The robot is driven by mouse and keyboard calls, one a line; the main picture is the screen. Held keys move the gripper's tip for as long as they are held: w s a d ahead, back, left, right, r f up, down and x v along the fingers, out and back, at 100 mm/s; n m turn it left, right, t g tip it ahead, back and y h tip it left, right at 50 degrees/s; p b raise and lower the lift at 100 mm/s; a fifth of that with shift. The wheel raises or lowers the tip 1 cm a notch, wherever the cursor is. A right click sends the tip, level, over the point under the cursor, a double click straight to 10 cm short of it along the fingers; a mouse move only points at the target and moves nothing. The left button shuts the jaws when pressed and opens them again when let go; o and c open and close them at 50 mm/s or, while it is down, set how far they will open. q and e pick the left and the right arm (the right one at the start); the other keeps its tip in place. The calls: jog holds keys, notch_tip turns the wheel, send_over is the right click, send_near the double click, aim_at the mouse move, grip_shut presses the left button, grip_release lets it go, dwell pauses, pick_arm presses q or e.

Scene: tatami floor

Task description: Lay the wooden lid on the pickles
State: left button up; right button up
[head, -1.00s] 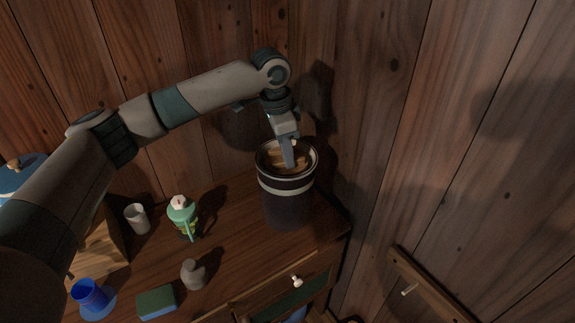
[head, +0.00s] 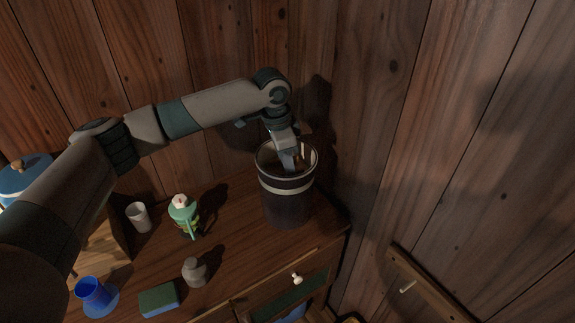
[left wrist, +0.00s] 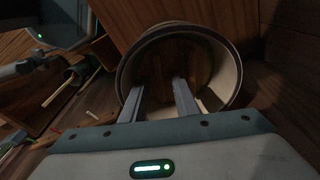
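The dark pickle crock (head: 288,207) with a pale band stands upright at the right end of the cabinet top. The round wooden lid (left wrist: 162,62) lies down inside the crock's mouth, below the rim, in the left wrist view. My left gripper (head: 292,163) reaches down into the mouth. In the left wrist view its two fingers (left wrist: 159,84) are apart over the lid, and I see nothing clearly clamped between them. Whether the fingertips touch the lid is hard to tell. The pickles are hidden.
On the cabinet top (head: 235,240) stand a white cup (head: 139,217), a green-topped container (head: 183,212), a grey weight-like object (head: 194,272), a green-blue sponge (head: 158,300) and a blue cup (head: 92,292). Wooden walls close in behind and right of the crock.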

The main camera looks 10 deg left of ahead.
aim_at(282, 172)
pick_arm(q)
jog(key=shift+r, duration=0.1)
dwell(0.3)
jog(key=shift+r, duration=0.3)
notch_tip(282, 172, up, 11)
jog(key=a+b, duration=0.1)
jog(key=b, duration=0.2)
jog(key=shift+s+a+r, duration=0.15)
jog(key=shift+s+a, duration=0.1)
jog(key=shift+s, duration=0.2)
jog(key=shift+a, duration=0.1)
